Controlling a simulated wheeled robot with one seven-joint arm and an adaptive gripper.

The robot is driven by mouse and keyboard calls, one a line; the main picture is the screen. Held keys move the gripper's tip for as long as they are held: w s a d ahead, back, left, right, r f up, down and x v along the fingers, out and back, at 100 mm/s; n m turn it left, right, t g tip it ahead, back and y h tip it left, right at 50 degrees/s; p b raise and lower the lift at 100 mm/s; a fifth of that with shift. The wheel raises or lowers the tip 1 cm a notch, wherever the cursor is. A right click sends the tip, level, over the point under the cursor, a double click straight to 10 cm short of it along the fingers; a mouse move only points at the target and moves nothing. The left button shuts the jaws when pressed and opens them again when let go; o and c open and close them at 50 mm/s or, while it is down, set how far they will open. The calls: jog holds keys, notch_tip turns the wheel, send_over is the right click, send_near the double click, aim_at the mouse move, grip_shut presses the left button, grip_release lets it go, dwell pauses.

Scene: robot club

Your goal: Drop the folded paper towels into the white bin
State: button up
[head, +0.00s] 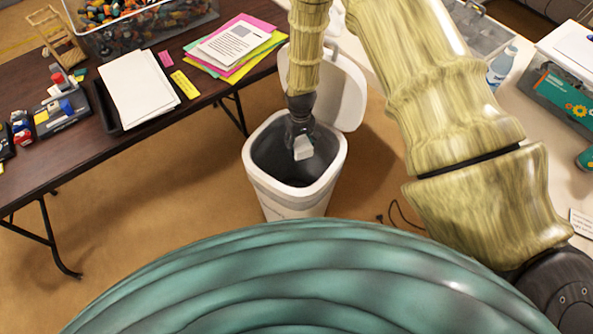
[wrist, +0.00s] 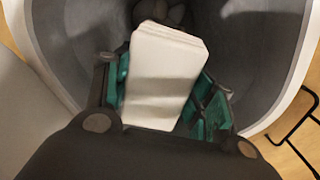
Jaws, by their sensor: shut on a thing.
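The white bin (head: 272,185) stands on the floor with its lid (head: 345,92) open at the back. The folded paper towels (head: 303,148) are a small white stack. My gripper (head: 301,136) is shut on them and points down over the bin's mouth. In the wrist view the folded paper towels (wrist: 163,75) sit between the green-padded fingers of my gripper (wrist: 168,95). The grey inside of the white bin (wrist: 300,50) surrounds them there. How far they are below the rim is hard to tell.
A dark table (head: 55,160) on the left holds a black paper tray (head: 110,118), coloured sheets (head: 262,48) and a clear box of parts (head: 140,25). A pale table (head: 520,110) on the right holds a bottle (head: 501,68). A thin cable lies on the floor.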

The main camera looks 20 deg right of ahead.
jog(key=o, duration=1.1)
notch_tip(320, 180, up, 12)
jog(key=shift+f, duration=0.1)
dwell(0.4)
